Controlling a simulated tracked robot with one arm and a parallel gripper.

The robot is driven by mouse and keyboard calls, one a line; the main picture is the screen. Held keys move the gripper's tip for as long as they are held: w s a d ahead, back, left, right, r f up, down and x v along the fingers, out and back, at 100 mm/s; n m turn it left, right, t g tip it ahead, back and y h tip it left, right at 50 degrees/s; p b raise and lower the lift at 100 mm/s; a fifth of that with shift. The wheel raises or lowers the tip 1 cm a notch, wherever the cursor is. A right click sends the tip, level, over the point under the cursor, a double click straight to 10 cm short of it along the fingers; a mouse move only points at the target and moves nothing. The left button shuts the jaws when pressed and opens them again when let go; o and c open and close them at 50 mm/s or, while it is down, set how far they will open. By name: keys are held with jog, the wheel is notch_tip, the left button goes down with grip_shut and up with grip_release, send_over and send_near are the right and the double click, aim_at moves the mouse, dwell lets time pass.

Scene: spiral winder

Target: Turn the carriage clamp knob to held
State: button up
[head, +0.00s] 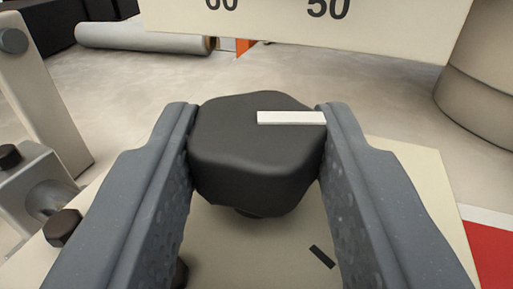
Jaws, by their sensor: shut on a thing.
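The carriage clamp knob (252,160) is black and lobed, with a white pointer bar (291,118) on its top. The white bar points to the right in the head view. My gripper (258,125) is shut on the knob, with one grey finger against its left side and the other against its right. The knob sits above a cream plate (405,170). A short black mark (322,257) lies on the plate, below and to the right of the knob. Any other marks around the knob are hidden by the fingers or out of view.
A cream scale panel (270,22) with the numbers 60 and 50 stands close behind the knob. A cream bracket (40,100) with dark bolts is at the left. A beige cylinder (482,75) stands at the right. A grey roll (140,38) lies behind.

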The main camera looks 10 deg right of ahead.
jog(key=shift+a+m+h, duration=0.15)
jog(key=shift+m+h, duration=0.15)
jog(key=h, duration=0.1)
jog(key=m+g+h+b, duration=0.1)
jog(key=shift+w+a+m+h, duration=0.1)
jog(key=shift+a+m+h, duration=0.1)
jog(key=shift+m+h, duration=0.15)
jog(key=shift+w+r+m+g+h+p, duration=0.15)
jog(key=shift+m+g+h+p, duration=0.3)
jog(key=shift+m+h, duration=0.5)
jog(key=m+g+h+p, duration=0.1)
jog(key=h+p, duration=0.1)
jog(key=m+g+h+p, duration=0.2)
jog(key=shift+w+a+r+g+h+p, duration=0.1)
jog(key=shift+a+r+g+h+p, duration=0.05)
jog(key=shift+a+g+h+p, duration=0.15)
jog(key=m+g+h+p, duration=0.2)
jog(key=g+p, duration=0.1)
jog(key=shift+w, duration=0.1)
jog(key=shift+d+m+g+h+p, duration=0.1)
jog(key=shift+m+g+h+p, duration=0.25)
jog(key=shift+m+p, duration=0.15)
jog(key=o, duration=1)
jog(key=shift+f, duration=0.2)
